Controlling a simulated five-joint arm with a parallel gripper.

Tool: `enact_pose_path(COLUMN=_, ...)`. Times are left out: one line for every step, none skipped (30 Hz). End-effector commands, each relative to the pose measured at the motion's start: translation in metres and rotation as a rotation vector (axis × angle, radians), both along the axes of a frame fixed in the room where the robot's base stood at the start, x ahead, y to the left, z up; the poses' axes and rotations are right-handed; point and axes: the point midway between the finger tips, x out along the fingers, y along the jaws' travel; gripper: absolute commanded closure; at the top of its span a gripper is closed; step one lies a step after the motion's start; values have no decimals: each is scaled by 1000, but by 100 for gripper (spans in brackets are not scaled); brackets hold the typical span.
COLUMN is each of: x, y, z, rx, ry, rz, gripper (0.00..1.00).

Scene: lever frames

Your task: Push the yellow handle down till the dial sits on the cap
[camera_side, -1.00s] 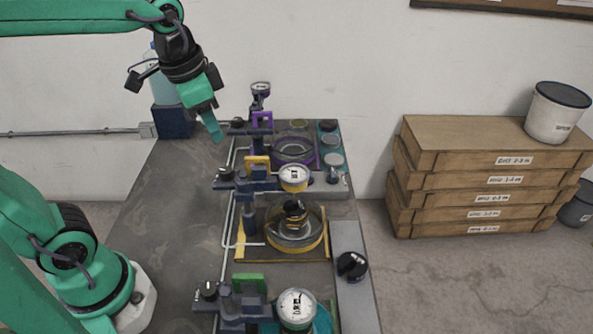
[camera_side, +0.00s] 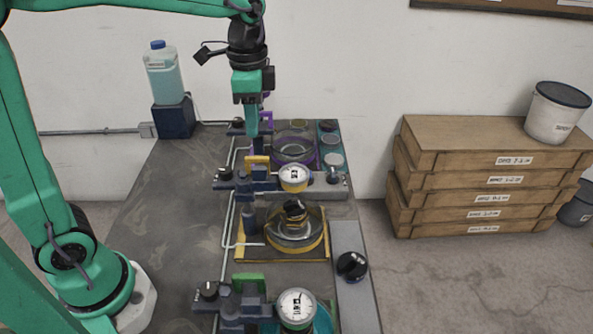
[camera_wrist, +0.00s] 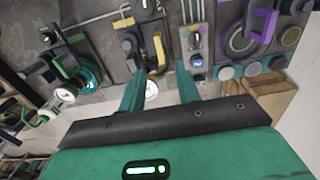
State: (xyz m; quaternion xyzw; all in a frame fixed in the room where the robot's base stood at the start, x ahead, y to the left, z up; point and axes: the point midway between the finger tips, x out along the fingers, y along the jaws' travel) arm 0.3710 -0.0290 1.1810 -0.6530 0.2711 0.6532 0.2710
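The yellow handle (camera_side: 257,162) stands at the dark lever arm in the middle of the bench; it also shows in the wrist view (camera_wrist: 160,48). The yellow-rimmed dial (camera_side: 294,174) is at the lever's right end, raised and apart from the dark cap (camera_side: 295,208). The cap sits in a round glass vessel with a yellow rim. My gripper (camera_side: 252,134) points down above and behind the yellow handle, apart from it. In the wrist view its two fingers (camera_wrist: 160,69) are spread with nothing gripped, and the handle appears between them.
A purple lever station (camera_side: 293,150) stands behind and a green-handled one (camera_side: 248,283) in front, close to the yellow one. A black knob (camera_side: 352,265) is at the bench's right edge. The bench's left part (camera_side: 175,225) is clear.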

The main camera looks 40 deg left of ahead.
Motion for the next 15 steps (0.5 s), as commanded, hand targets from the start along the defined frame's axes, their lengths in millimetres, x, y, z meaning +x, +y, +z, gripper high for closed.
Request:
enact_pose_path(x=0, y=0, z=-3, rx=0, ry=1, rz=0, gripper=67)
enact_pose_path(x=0, y=0, z=-4, rx=0, ry=0, rz=1, gripper=67)
enact_pose_path(x=0, y=0, z=-7, rx=0, ry=1, rz=1, gripper=67)
enact_pose_path(x=0, y=0, z=-9, rx=1, ry=2, rz=1, gripper=67)
enact_pose_path(x=0, y=0, z=-12, rx=0, ry=3, rz=1, gripper=67)
enact_pose_path(x=0, y=0, z=-16, rx=0, ry=1, rz=1, gripper=67)
enact_pose_path(x=-1, y=0, z=-19, rx=1, ry=2, rz=1, gripper=67)
enact_pose_path(x=-1, y=0, z=-22, rx=0, ry=3, rz=1, gripper=67)
enact_pose_path(x=-1, y=0, z=-27, rx=0, ry=3, rz=1, gripper=67)
enact_pose_path(x=-1, y=0, z=-31, rx=1, ry=4, rz=1, gripper=67)
enact_pose_path(x=-1, y=0, z=-35, rx=1, ry=4, rz=1, gripper=67)
enact_pose_path(x=0, y=0, z=-40, rx=0, ry=3, rz=1, gripper=67)
enact_pose_path(x=-1, y=0, z=-44, rx=0, ry=4, rz=1, gripper=67)
enact_pose_path(x=-1, y=0, z=-48, rx=1, ry=4, rz=1, gripper=67)
enact_pose_path(x=-1, y=0, z=-52, rx=0, ry=3, rz=1, gripper=67)
